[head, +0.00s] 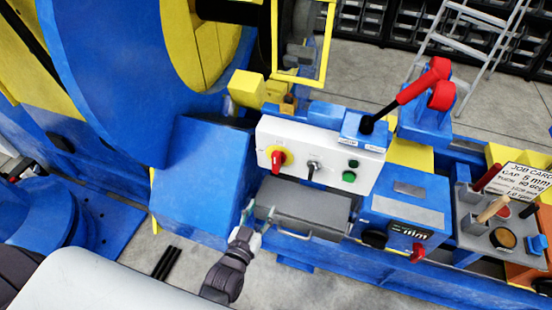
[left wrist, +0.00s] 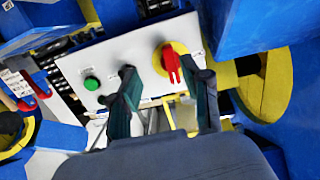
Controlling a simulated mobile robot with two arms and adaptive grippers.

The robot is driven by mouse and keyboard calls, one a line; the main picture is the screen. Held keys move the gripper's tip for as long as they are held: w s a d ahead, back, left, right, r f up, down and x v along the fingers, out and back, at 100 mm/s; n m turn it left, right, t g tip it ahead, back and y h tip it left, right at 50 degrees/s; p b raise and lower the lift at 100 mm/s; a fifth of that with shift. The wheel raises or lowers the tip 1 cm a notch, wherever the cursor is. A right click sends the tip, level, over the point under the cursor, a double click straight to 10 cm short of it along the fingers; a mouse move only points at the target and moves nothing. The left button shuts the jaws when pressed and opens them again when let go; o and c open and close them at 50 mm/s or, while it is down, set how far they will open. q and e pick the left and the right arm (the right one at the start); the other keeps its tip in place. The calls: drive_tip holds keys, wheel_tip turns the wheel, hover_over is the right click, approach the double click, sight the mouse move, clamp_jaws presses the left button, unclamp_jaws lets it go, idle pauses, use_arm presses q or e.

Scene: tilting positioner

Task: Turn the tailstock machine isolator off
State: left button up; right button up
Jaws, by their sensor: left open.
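The isolator (head: 276,158), a red rotary handle on a yellow round plate, sits at the left end of a white control panel (head: 316,148). Its label is too small to read. It also shows in the left wrist view (left wrist: 172,62), upper middle, where its handle runs roughly up and down in the picture. My left gripper (head: 244,238) is below and left of the panel in the head view. In the left wrist view its two fingers (left wrist: 164,90) are spread, with nothing between them; the handle shows beyond and between their tips, apart from them. My right gripper is not in view.
The panel also has a black selector (head: 313,167) and green buttons (head: 349,177). A grey drawer-like box (head: 302,207) with a handle is below. A red-handled lever (head: 412,90) rises to the right. A blue box (head: 405,215) with a display and red knob stands right. A large blue wheel is left.

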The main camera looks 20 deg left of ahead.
use_arm(q)
drive_tip(key=t, duration=0.1)
approach(275, 164)
drive_tip(key=s, duration=0.2)
drive_tip(key=w+p, duration=0.1)
drive_tip(key=w, duration=1.2)
drive_tip(key=shift+w+d+f, duration=0.1)
drive_tip(key=shift+d, duration=0.05)
clamp_jaws()
